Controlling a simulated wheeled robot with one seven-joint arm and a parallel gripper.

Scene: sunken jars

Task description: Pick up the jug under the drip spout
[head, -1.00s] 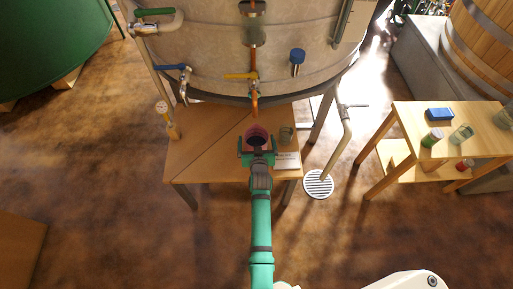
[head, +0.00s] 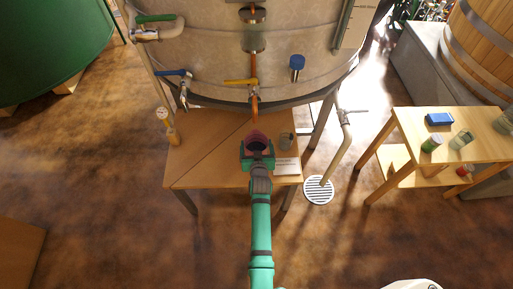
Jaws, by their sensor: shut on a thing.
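The jug (head: 257,137) is a small dark reddish, open-topped vessel. It stands at the middle of a low wooden table (head: 205,165) under the tank, just below the orange drip spout (head: 254,103). My gripper (head: 257,155) comes from the front and is shut on the jug, with its green fingers around the near side. Whether the jug touches the table is hard to tell from this angle; the gripper hides its lower part.
A glass jar (head: 286,140) and a white label card (head: 287,165) are close right of the jug. The large metal tank (head: 215,55) with taps hangs over the table's back. A side table (head: 465,120) with jars stands right. A floor drain (head: 318,190) lies between.

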